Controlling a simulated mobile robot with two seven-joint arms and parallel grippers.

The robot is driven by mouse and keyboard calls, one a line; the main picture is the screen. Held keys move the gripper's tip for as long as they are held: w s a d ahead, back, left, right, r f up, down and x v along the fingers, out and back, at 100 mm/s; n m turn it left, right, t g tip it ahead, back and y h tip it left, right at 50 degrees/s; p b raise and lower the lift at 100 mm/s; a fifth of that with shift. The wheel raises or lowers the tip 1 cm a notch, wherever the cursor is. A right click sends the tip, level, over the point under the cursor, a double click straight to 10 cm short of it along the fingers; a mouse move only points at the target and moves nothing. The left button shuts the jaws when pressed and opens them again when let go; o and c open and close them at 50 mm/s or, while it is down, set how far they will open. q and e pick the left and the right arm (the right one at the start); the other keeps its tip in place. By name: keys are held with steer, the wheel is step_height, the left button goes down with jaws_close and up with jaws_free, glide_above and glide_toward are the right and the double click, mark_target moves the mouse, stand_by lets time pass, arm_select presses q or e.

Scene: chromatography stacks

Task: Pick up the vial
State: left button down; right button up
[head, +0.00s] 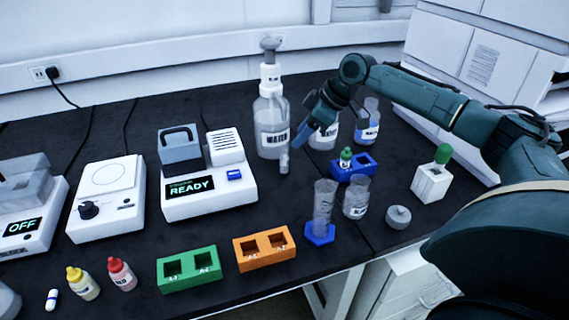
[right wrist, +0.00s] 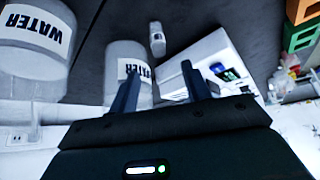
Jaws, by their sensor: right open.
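A small pale vial (head: 284,160) stands on the dark bench in front of the large water bottle; it also shows in the right wrist view (right wrist: 157,40), beyond and between the fingertips. A second small vial with a green cap (head: 346,158) sits in the blue rack (head: 366,165). My right gripper (head: 299,140) is open and empty, its fingers pointing down and left, close to the pale vial but apart from it. Both fingers show in the right wrist view (right wrist: 161,88). My left gripper is out of view.
A large water bottle (head: 271,133) stands behind the pale vial, and another bottle (head: 323,137) is partly hidden by my right gripper. A white device reading READY (head: 209,199) stands to the left. A graduated cylinder (head: 323,205), a beaker (head: 356,199) and an orange rack (head: 264,250) stand nearer the front.

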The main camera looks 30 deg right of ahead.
mark_target(284, 157)
steer(key=x, duration=0.4)
steer(key=shift+w+a+f, duration=0.1)
steer(key=shift+f, duration=0.3)
steer(key=x, duration=0.3)
steer(key=b+x, duration=0.1)
steer(key=x, duration=0.1)
steer(key=shift+d+f, duration=0.2)
steer(key=shift+d, duration=0.05)
steer(key=shift+f, duration=0.1)
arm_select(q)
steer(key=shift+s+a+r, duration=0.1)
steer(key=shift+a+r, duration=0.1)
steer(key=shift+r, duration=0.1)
arm_select(e)
steer(key=shift+c, duration=0.5)
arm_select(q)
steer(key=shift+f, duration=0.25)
arm_select(e)
steer(key=c, duration=0.9)
steer(key=shift+c, duration=0.2)
